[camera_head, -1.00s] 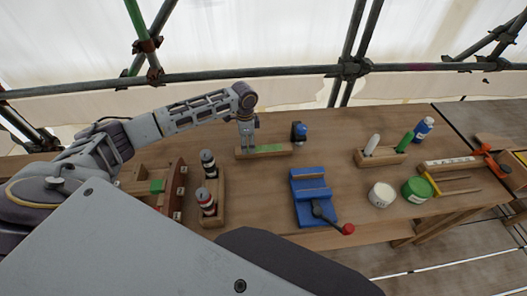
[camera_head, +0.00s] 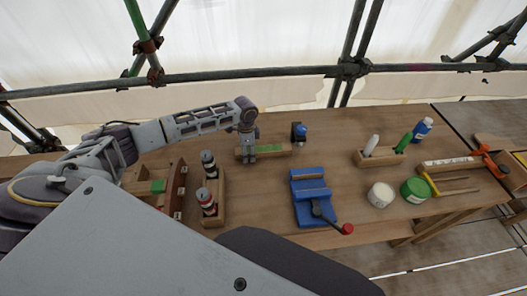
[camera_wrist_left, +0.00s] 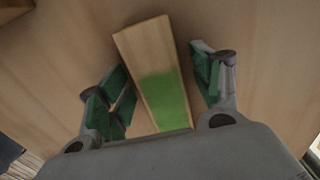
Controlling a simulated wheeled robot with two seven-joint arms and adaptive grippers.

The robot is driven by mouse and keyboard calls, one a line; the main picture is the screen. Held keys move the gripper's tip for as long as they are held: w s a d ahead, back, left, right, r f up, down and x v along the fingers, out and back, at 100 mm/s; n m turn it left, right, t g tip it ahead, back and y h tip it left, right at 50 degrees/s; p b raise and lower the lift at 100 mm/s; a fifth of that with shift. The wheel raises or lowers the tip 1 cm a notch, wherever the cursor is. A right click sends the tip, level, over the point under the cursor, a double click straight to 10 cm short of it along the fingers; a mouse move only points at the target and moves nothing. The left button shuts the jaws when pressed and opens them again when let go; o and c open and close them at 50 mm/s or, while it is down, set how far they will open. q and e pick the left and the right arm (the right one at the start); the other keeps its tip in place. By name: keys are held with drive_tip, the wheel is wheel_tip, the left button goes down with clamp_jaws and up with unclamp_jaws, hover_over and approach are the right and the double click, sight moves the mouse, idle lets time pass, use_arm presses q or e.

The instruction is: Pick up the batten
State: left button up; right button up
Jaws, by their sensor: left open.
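The batten (camera_head: 277,149), a pale wooden bar with a green patch, lies on the workbench (camera_head: 340,130) toward the back in the head view. My left gripper (camera_head: 248,158) is over its left part. In the left wrist view the batten (camera_wrist_left: 150,55) lies between the green-padded fingers of my left gripper (camera_wrist_left: 160,78). The fingers are open, one on each side, with a visible gap to the bar. The near end of the batten is hidden by the gripper body. My right gripper is not in view.
A blue-capped item (camera_head: 299,132) stands just right of the batten. A wooden holder with bottles (camera_head: 212,205) stands in front, and a blue vise (camera_head: 309,196) is right of it. White (camera_head: 381,194) and green (camera_head: 414,189) tubs stand farther right. Scaffold pipes run behind the bench.

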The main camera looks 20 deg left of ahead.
use_arm(q)
drive_tip(key=shift+f, duration=0.1)
idle(0.4)
drive_tip(key=c, duration=1.2)
